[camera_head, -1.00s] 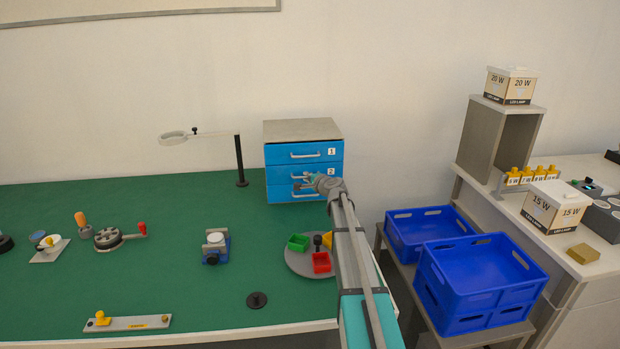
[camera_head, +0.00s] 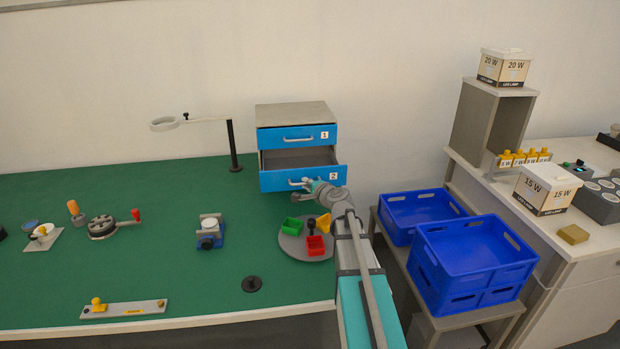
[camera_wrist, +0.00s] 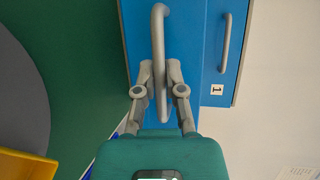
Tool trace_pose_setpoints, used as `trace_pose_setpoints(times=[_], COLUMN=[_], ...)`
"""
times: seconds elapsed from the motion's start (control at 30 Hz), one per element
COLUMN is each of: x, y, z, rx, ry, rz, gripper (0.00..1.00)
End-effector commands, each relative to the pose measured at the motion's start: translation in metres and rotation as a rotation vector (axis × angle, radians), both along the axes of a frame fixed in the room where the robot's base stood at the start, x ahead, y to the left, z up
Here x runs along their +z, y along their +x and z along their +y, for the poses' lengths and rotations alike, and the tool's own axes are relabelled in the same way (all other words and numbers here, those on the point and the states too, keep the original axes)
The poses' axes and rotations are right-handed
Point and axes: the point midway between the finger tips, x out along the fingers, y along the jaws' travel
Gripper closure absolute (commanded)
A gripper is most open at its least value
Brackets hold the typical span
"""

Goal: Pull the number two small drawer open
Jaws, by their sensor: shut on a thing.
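The number two small drawer (camera_head: 276,183) is the blue-fronted drawer marked 2 in the small cabinet (camera_head: 295,113). It stands well out of the cabinet, and its empty-looking grey inside shows in the head view. My gripper (camera_head: 306,183) is at its front, shut on the grey bar handle. In the wrist view, the fingers of my gripper (camera_wrist: 159,72) lie on either side of the handle (camera_wrist: 158,25). The number one drawer (camera_head: 270,141) above is closed. The lowest drawer is hidden behind the pulled-out front.
A round grey tray (camera_head: 289,248) with small coloured bins sits close in front of the drawer, beside my arm. A magnifier lamp stand (camera_head: 232,148) is left of the cabinet. Blue crates (camera_head: 470,262) stand to the right.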

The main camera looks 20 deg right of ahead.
Motion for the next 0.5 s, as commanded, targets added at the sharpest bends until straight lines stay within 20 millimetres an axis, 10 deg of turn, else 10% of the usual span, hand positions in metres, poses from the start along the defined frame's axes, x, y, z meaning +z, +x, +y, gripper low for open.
trace_pose_setpoints(times=[0.4,0.5], x=[-0.0005,-0.0005], y=[-0.0038,-0.0039], z=[0.0083,0.0075], rx=[0.018,0.016], ry=[0.004,0.004], rz=[0.003,0.002], gripper=[1.00,0.71])
